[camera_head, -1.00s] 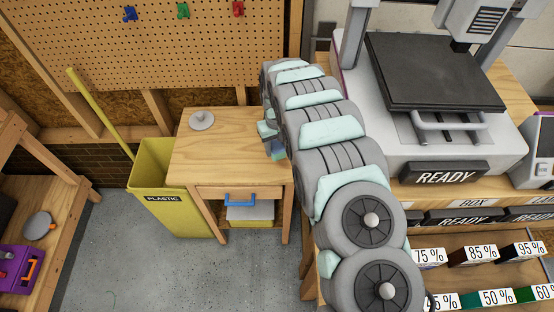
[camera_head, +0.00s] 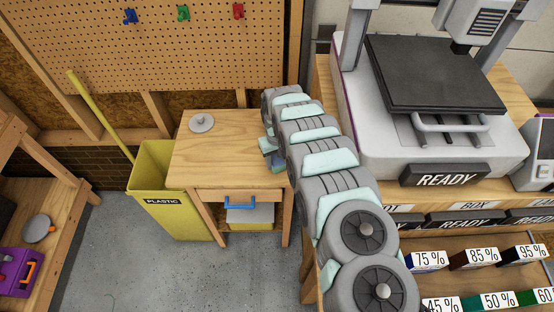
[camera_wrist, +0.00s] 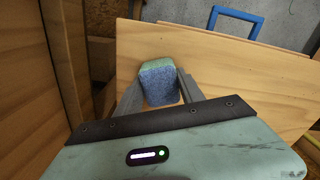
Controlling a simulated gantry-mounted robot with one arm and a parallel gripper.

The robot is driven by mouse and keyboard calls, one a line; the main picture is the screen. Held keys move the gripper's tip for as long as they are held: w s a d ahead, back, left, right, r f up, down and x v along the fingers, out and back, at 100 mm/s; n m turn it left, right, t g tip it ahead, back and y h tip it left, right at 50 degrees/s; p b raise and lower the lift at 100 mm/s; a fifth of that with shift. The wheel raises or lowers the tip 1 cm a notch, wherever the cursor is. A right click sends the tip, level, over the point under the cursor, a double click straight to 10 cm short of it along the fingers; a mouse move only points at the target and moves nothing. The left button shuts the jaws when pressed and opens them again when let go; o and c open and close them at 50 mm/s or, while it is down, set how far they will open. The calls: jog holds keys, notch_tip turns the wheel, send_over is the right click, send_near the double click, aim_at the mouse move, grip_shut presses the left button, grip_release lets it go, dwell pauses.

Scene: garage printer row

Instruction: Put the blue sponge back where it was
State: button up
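The blue sponge (camera_wrist: 160,84), with a green layer along one edge, sits between the two fingers of my gripper (camera_wrist: 160,92) in the wrist view. Both fingers press against its sides, so my gripper is shut on it. Wooden tabletop shows around and beyond the sponge; I cannot tell whether the sponge touches it. In the head view my gripper (camera_head: 272,152) is at the right edge of the small wooden table (camera_head: 225,150), mostly hidden by my arm.
A grey round disc with a knob (camera_head: 201,123) lies at the table's back left. A yellow PLASTIC bin (camera_head: 168,205) stands left of the table. A blue drawer handle (camera_head: 240,202) juts from its front. A printer (camera_head: 430,90) stands to the right. The table's middle is clear.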

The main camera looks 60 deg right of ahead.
aim_at(277, 159)
jog(key=o, duration=0.5)
jog(key=shift+c, duration=0.2)
notch_tip(277, 159, up, 12)
jog(key=shift+r, duration=0.2)
dwell(0.4)
